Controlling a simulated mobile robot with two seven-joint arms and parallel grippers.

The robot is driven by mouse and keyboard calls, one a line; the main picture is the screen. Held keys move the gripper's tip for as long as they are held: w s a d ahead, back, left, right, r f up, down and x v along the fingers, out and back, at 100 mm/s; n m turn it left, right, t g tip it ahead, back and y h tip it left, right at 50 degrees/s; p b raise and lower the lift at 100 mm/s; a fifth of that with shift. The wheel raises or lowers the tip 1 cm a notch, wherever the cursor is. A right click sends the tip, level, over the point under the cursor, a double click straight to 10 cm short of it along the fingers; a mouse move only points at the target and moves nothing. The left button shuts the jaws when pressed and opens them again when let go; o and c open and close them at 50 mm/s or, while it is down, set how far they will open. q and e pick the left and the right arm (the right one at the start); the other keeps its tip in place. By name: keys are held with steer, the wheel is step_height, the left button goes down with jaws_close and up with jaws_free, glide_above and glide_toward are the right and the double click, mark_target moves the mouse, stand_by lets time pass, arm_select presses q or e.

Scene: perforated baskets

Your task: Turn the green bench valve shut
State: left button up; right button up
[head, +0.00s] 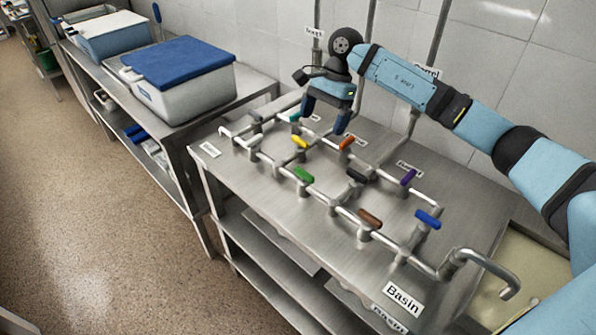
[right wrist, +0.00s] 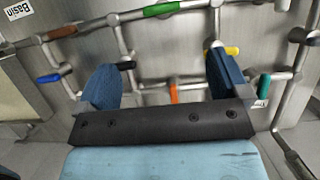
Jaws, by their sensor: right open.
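The green valve handle (head: 303,174) sits on the front pipe run of the steel bench (head: 262,187). It lies roughly along its pipe, and nothing touches it. In the right wrist view the green handle (right wrist: 160,9) is at the top edge, beyond the fingertips. My right gripper (head: 326,121) is open and empty, with its fingers pointing down above the back of the pipework, behind the green handle. In the right wrist view its two fingers (right wrist: 163,70) are spread wide, near the yellow and orange handles. My left gripper is not in view.
Other handles stand close by: yellow (head: 299,142), orange (head: 346,143), teal (head: 295,116), black (head: 357,175), purple (head: 408,177), brown (head: 370,218) and blue (head: 428,219). A blue-lidded white box (head: 185,95) is on the left table. The wall rises behind.

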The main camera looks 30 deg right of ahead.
mark_target(305, 171)
steer(key=p+x, duration=0.1)
steer(key=x, duration=1.2)
steer(key=shift+f+p, duration=0.15)
steer(key=shift+p, duration=0.25)
steer(key=shift+a+f, duration=0.25)
steer(key=shift+f, duration=0.25)
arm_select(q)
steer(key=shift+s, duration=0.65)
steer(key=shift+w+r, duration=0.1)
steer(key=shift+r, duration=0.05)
arm_select(e)
steer(key=c, duration=0.9)
